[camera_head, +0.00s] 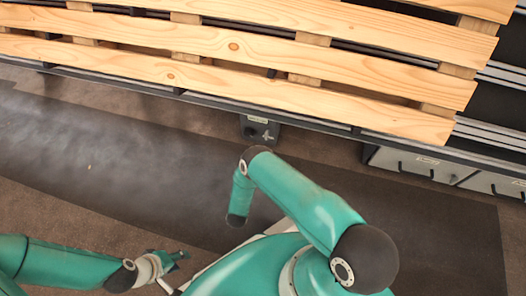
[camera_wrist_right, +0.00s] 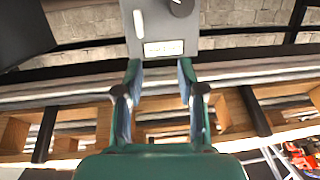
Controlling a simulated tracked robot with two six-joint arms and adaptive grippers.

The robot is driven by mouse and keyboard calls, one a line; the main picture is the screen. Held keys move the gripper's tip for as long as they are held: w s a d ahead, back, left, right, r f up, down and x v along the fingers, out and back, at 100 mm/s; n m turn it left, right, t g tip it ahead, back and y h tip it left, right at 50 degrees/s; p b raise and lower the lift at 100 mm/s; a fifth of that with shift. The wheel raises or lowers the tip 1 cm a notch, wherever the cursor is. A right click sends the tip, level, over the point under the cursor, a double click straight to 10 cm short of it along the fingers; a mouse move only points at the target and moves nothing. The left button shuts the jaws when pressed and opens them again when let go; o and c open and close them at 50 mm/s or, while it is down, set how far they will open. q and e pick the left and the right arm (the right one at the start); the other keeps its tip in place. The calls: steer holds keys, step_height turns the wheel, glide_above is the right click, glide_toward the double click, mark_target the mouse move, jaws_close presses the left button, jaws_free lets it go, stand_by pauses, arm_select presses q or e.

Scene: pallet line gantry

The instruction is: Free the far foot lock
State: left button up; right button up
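A grey box with a dark round knob and a small label plate, which looks like the foot lock (camera_head: 260,130), hangs under the conveyor's near edge in the head view. In the right wrist view a similar grey box (camera_wrist_right: 165,28) is at the top, its knob near the top edge. My right gripper (camera_wrist_right: 158,72) is open, with its two fingers apart just short of the box and nothing between them. It is hidden in the head view. My left gripper (camera_head: 180,256) is low at the left, away from the conveyor; its opening is unclear.
A wooden slatted pallet (camera_head: 230,45) lies on the conveyor (camera_head: 320,125). Grey cabinets (camera_head: 420,165) stand under it at the right. A dark floor strip (camera_head: 110,150) in front is clear. A red and black object (camera_wrist_right: 302,158) shows at the right wrist view's corner.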

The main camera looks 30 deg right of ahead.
step_height(320, 180, down, 3)
steer(key=s+h+b, duration=0.2)
steer(key=h+b, duration=0.1)
arm_select(q)
step_height(320, 180, down, 10)
steer(key=b, duration=0.5)
arm_select(e)
steer(key=x, duration=1.6)
steer(key=shift+d+f+m, duration=0.3)
steer(key=shift+d+f, duration=0.05)
steer(key=shift+f, duration=0.05)
